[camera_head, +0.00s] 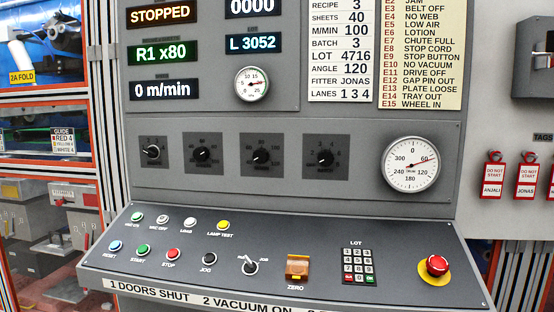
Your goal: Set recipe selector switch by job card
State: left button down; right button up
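The job card (341,50) is on the upper panel and reads RECIPE 3, SHEETS 40, M/MIN 100, BATCH 3, LOT 4716, ANGLE 120, FITTER JONAS. Dark rotary knobs sit in a row on the grey panel below: a leftmost one (153,152), a second (202,154), a third (260,156) and a right one (324,157). Their small labels are too dim to read, so I cannot tell which is the recipe selector. A green display (163,53) reads R1 x80. Neither of my grippers is in view.
A dial gauge (410,164) is right of the knobs. Red tags (493,175) hang at right. Shelves are at left.

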aim_at(151, 151)
jog(key=u, duration=2.65)
jog(key=i, duration=1.75)
jog(key=z, duration=2.45)
